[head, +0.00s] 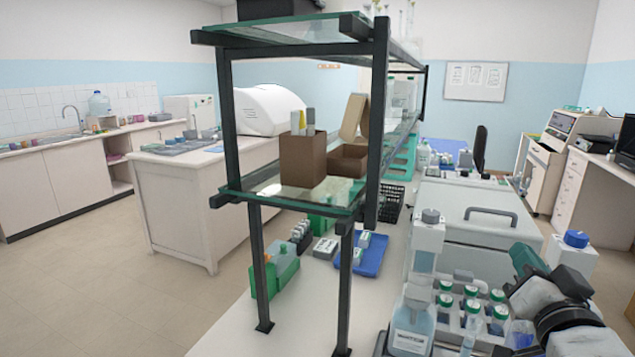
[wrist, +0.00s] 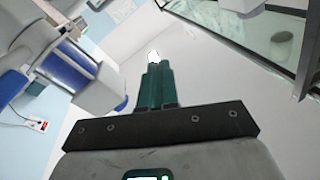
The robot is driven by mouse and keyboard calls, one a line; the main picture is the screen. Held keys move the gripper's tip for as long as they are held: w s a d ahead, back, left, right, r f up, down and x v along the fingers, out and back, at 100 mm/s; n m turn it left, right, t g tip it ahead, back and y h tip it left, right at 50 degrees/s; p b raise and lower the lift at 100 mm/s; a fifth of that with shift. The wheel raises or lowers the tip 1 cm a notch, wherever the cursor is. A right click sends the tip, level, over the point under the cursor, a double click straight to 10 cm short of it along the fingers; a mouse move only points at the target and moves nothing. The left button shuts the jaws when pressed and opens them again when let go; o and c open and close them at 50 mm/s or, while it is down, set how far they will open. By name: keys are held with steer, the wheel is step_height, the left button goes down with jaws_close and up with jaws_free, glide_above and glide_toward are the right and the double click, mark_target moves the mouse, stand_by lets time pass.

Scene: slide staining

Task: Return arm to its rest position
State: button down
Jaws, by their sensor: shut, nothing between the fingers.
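My gripper (wrist: 157,68) shows in the wrist view with its two dark green fingers side by side and touching. It is shut and holds nothing. A small bright white patch shows just beyond the fingertips. In the head view, part of my grey and black arm is at the lower right, above the bench and close to a rack of green-capped bottles (head: 471,309). I cannot tell the fingertips clearly there.
A glass shelf on dark posts (head: 295,194) stands at the middle, holding a brown box (head: 303,160). A squeeze bottle (head: 411,325) and a blue-capped bottle (head: 574,262) are near my arm. A blue and white object (wrist: 70,75) fills the wrist view's left.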

steer(key=s+a+f+n+g+y, duration=0.1)
steer(key=s+f+g, duration=0.35)
steer(key=f, duration=0.85)
steer(key=s+a+f+n+g+y, duration=0.1)
steer(key=s+f+g, duration=0.4)
steer(key=f, duration=0.7)
steer(key=s+f+n+g, duration=0.1)
steer(key=s+f+g, duration=0.1)
steer(key=s+f, duration=0.3)
steer(key=s+a+f+n+g+y, duration=0.1)
steer(key=s+f+g, duration=0.2)
steer(key=s, duration=0.8)
steer(key=s+f+n+g, duration=0.2)
steer(key=s+f+g, duration=0.1)
steer(key=s+f, duration=0.4)
steer(key=shift+s+a+f, duration=0.2)
steer(key=shift+s+f, duration=0.15)
steer(key=shift+s, duration=0.75)
steer(key=c, duration=1.8)
jaws_free()
